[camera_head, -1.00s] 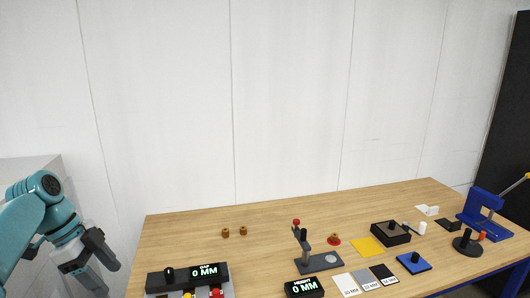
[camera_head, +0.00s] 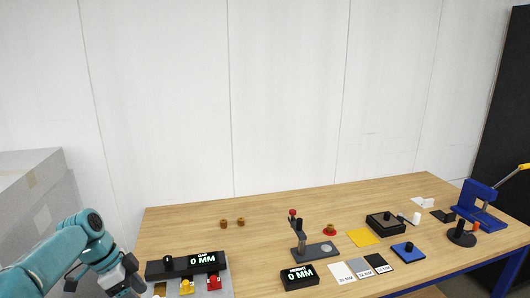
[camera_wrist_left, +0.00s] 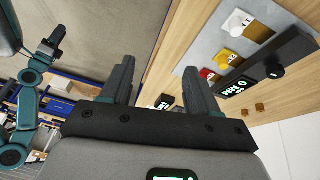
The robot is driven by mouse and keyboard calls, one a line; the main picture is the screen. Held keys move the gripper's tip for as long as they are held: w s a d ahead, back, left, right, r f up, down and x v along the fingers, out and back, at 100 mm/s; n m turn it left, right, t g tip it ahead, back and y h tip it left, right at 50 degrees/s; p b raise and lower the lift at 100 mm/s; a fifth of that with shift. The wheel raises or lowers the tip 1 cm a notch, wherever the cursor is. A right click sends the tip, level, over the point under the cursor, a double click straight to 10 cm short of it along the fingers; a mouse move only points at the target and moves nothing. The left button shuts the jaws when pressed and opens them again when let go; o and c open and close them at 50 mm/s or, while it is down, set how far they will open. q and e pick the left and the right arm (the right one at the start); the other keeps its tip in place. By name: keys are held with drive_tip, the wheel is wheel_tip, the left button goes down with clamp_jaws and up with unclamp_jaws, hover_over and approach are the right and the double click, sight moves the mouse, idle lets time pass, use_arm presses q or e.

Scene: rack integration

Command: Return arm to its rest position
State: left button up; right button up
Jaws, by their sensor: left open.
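My left arm is teal and comes in from the left in the head view. Its dark left gripper (camera_head: 128,280) is beside the left end of the table, next to the gap gauge (camera_head: 186,264) reading 0 MM. In the wrist view the two fingers of this gripper (camera_wrist_left: 158,82) stand apart with nothing between them. Part of my other teal arm, with its dark right gripper (camera_wrist_left: 54,40), shows at the left of the wrist view, too small to tell its jaws.
The wooden table (camera_head: 270,220) carries two brass pieces, a height gauge stand (camera_head: 305,245) with its display (camera_head: 299,276), a yellow square (camera_head: 363,238), a blue block (camera_head: 408,251) and a blue press (camera_head: 482,205). A grey box (camera_head: 40,195) stands left of the table.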

use_arm(q)
drive_tip(key=s+d+f+n+b, duration=0.1)
drive_tip(key=s+d+f+n, duration=0.15)
drive_tip(key=f, duration=0.65)
drive_tip(key=s+d+f+n+b, duration=0.2)
drive_tip(key=d+f, duration=0.2)
drive_tip(key=f, duration=0.4)
drive_tip(key=s+d+f+n+b, duration=0.1)
drive_tip(key=s+d+f+n, duration=0.2)
drive_tip(key=f, duration=0.6)
drive_tip(key=s+d+f+n+b, duration=0.1)
drive_tip(key=s+d+f+n, duration=0.1)
drive_tip(key=s, duration=0.5)
drive_tip(key=s+d+f+n+b, duration=0.1)
drive_tip(key=s+d+f+n, duration=0.2)
drive_tip(key=s+f, duration=0.3)
drive_tip(key=s+d+f+n+b, duration=0.2)
drive_tip(key=s+d+f, duration=0.2)
drive_tip(key=s, duration=0.4)
drive_tip(key=shift+f+n, duration=0.25)
drive_tip(key=shift+n, duration=0.1)
drive_tip(key=shift+w+a, duration=0.1)
